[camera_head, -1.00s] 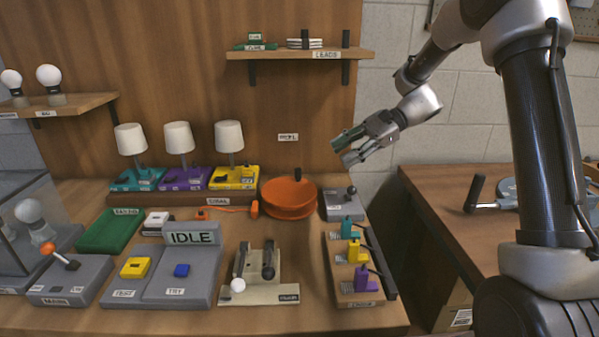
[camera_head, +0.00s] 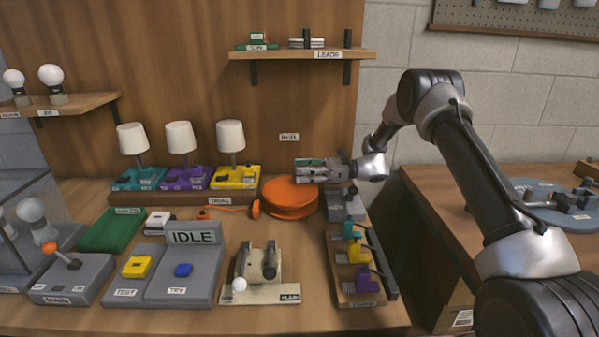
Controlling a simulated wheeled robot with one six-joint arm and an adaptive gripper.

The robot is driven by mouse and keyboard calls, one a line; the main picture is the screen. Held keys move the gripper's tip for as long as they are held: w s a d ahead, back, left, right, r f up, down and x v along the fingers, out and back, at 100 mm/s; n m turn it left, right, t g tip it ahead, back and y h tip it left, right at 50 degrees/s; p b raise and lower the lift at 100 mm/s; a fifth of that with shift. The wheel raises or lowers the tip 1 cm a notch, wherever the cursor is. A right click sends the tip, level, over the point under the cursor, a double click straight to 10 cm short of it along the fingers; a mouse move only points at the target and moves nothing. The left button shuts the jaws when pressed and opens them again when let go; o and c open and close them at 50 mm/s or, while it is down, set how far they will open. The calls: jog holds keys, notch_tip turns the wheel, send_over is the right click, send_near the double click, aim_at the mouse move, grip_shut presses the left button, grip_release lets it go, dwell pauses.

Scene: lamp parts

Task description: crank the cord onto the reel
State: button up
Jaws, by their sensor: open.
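The orange reel (camera_head: 290,198) sits on the bench at the back, right of the lamps. An orange cord (camera_head: 228,208) lies to its left, with a small orange end piece (camera_head: 255,209) close beside the reel. My gripper (camera_head: 306,171) is over the top right of the reel, jaws pointing left and apart. It covers the spot where the reel's dark upright handle stood, so the handle is hidden. I cannot tell whether the jaws touch it.
Three white-shaded lamps (camera_head: 181,140) stand left of the reel. A grey lever box (camera_head: 345,206) is just right of it, under my wrist. A rack of coloured parts (camera_head: 355,268) and a grey IDLE display (camera_head: 193,235) stand in front. A shelf (camera_head: 300,54) hangs above.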

jog(key=shift+a, duration=0.65)
jog(key=shift+c, duration=0.2)
